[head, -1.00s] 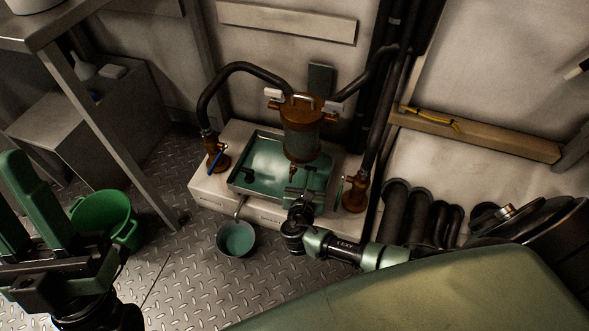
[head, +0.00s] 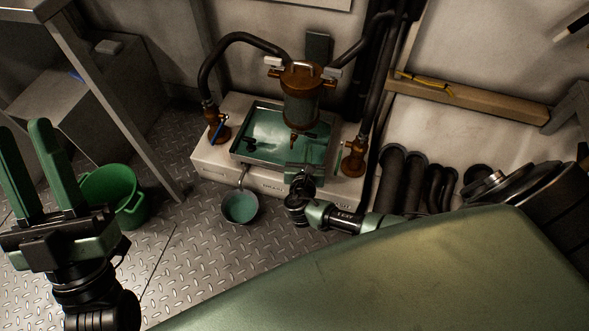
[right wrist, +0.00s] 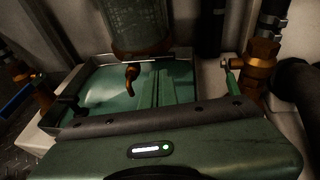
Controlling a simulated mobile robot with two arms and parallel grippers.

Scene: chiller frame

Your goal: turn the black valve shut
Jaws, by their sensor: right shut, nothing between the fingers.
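A small black valve handle (head: 250,144) sits at the left side of the green-looking tray (head: 236,156), below the brown-capped filter housing (head: 301,92). It also shows in the right wrist view (right wrist: 70,103), left of my right gripper. My right gripper (head: 308,150) reaches over the tray's front edge, under the housing and right of the black handle, apart from it. In the right wrist view its green fingers (right wrist: 157,75) are together with nothing between them. My left gripper (head: 27,128) is raised at the far left, open and empty.
A blue-lever valve (head: 217,128) stands left of the tray and a green-lever valve (head: 354,158) right of it. An orange-brown tap (right wrist: 131,76) hangs under the housing. A bowl (head: 240,208) and a green bucket (head: 117,192) stand on the open floor.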

